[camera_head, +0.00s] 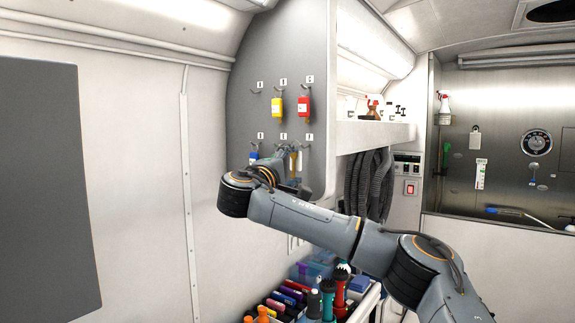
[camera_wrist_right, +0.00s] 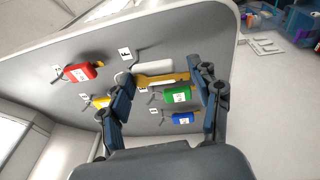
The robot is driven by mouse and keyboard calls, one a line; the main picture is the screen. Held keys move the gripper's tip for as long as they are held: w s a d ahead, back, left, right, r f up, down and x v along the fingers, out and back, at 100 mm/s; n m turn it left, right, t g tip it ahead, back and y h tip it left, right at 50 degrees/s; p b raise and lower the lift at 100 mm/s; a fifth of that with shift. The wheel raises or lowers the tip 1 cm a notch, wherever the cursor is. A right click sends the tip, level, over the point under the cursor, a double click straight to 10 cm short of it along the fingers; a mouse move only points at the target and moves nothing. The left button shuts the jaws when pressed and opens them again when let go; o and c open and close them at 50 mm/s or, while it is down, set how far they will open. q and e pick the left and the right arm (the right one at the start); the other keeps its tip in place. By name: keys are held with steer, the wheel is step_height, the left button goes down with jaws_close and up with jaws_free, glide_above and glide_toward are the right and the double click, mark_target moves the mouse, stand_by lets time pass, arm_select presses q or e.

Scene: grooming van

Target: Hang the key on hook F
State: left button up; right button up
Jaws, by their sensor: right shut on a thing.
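My right gripper (camera_head: 289,156) is in front of the lower right of the grey hook panel (camera_head: 318,60). In the wrist view the right gripper (camera_wrist_right: 164,82) is shut on a brass-yellow key (camera_wrist_right: 165,78) that spans between its fingers. A white tag (camera_wrist_right: 130,68) shows at the key's left end. Label F (camera_wrist_right: 125,54) and its dark hook (camera_wrist_right: 138,55) are just above the white tag; hook F looks free of any other key. The key is close to hook F, but I cannot tell whether they touch. My left gripper is not in view.
Other hooks carry a red tag (camera_head: 304,106), a yellow tag (camera_head: 277,107) and a blue tag (camera_head: 254,156). A green tag (camera_wrist_right: 178,95) hangs beside the gripper's finger in the wrist view. A shelf (camera_head: 375,135) with bottles extends right of the panel.

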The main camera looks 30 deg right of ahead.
mark_target(300, 171)
steer(key=shift+p+x, duration=0.35)
steer(key=shift+x, duration=0.55)
steer(key=shift+w+d+f+p, duration=0.1)
steer(key=shift+d+f+p, duration=0.15)
steer(key=shift+d, duration=0.2)
steer(key=shift+w+d+f+b, duration=0.35)
steer(key=shift+d+f+b, duration=0.2)
steer(key=shift+d+f, duration=0.1)
steer(key=o, duration=1.1)
steer(key=shift+r, duration=0.1)
steer(key=shift+o, duration=0.2)
steer(key=shift+s+a, duration=0.1)
steer(key=v, duration=1.2)
